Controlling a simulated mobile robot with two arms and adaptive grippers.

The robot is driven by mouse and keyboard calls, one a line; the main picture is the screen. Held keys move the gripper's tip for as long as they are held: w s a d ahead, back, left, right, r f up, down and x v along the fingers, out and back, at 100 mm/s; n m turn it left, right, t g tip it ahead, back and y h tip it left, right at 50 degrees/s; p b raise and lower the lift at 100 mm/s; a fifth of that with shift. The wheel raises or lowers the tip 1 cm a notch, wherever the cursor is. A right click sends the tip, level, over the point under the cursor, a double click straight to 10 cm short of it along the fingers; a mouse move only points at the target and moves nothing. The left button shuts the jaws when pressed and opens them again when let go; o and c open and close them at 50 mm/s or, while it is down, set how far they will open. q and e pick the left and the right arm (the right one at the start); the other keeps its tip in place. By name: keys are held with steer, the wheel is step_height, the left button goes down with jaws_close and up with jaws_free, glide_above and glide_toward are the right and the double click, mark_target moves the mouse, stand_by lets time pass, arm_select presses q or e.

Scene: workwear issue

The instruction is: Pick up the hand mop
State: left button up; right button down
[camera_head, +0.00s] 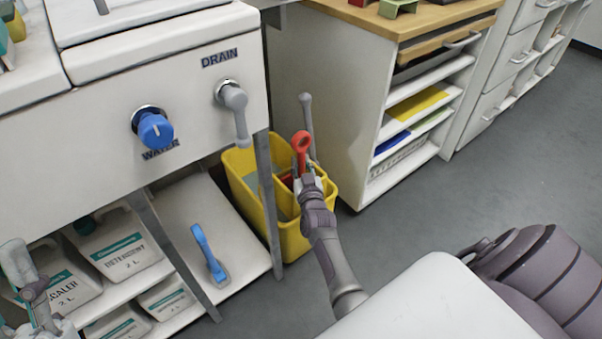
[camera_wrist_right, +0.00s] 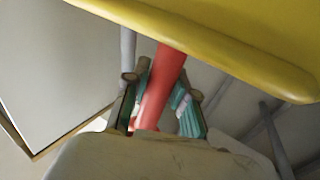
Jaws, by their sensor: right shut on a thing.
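My right gripper (camera_head: 304,174) reaches over the bucket's near right side and is shut on the red handle below the ring. In the right wrist view, the red shaft (camera_wrist_right: 160,85) passes between the two teal-padded fingers (camera_wrist_right: 162,112). My left gripper (camera_head: 25,275) is at the lower left edge, in front of the shelves, and its finger opening is unclear.
A white sink unit with a blue water knob (camera_head: 155,130) and grey drain lever (camera_head: 235,105) stands left of the bucket. A grey rod (camera_head: 306,115) rises behind the mop. A white cabinet (camera_head: 345,110) stands close right. A blue-handled tool (camera_head: 208,255) lies on the lower shelf.

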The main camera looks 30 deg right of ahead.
mark_target(301, 146)
step_height(301, 146, up, 5)
steer(key=shift+f+p, duration=0.2)
steer(key=shift+p, duration=0.95)
arm_select(q)
steer(key=w+f+g+y+p, duration=0.2)
steer(key=w+f+g+y, duration=0.35)
steer(key=f+g, duration=0.7)
arm_select(e)
step_height(301, 146, up, 4)
steer(key=shift+r, duration=0.15)
step_height(301, 146, up, 4)
steer(key=shift+r+p, duration=0.25)
steer(key=shift+p, duration=0.8)
arm_select(q)
steer(key=s+a+f+g+p, duration=0.1)
steer(key=s+a+f+g, duration=0.1)
steer(key=s+f+g, duration=0.2)
steer(key=s+a+f+g+y, duration=0.1)
steer(key=s+a+f+g, duration=0.2)
steer(key=f, duration=0.7)
steer(key=shift+s+f+n+g+p, duration=0.3)
steer(key=shift+s+n+g+p, duration=0.1)
steer(key=shift+s+g, duration=0.4)
arm_select(e)
step_height(301, 146, up, 5)
steer(key=shift+f, duration=0.1)
arm_select(q)
steer(key=shift+w+y, duration=0.1)
steer(key=shift+y, duration=0.15)
